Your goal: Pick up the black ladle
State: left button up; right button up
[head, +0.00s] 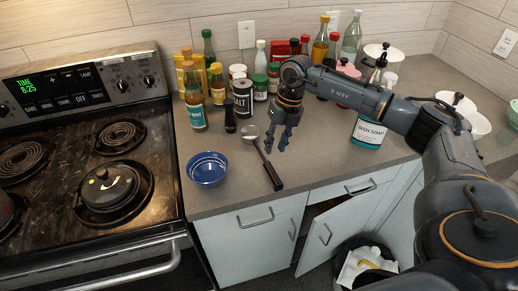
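The ladle (269,170) lies on the grey counter, with a grey metal bowl at its far end and a black handle pointing toward the counter's front edge. My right gripper (275,147) hangs with its fingers pointing down, just right of the ladle's upper part in the head view. Its fingers look spread apart with nothing between them. The gap between the fingertips and the counter is hard to judge. My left gripper is not in view.
A blue bowl (207,169) sits left of the ladle. Several bottles, cans and jars stand behind it along the wall. A soap bottle (369,132) stands to the right. The coil stove (60,190) is at left. A cabinet door (325,236) below stands ajar.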

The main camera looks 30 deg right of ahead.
aim_at(270, 166)
jog(key=f, duration=0.3)
jog(key=shift+a+f+p, duration=0.15)
jog(key=shift+a+p, duration=0.15)
jog(key=shift+a+f+p, duration=0.15)
jog(key=shift+f+p, duration=0.4)
jog(key=f, duration=0.1)
jog(key=f+p, duration=0.1)
jog(key=f, duration=0.1)
jog(key=shift+a+f+p, duration=0.3)
jog(key=shift+f, duration=0.35)
grip_shut()
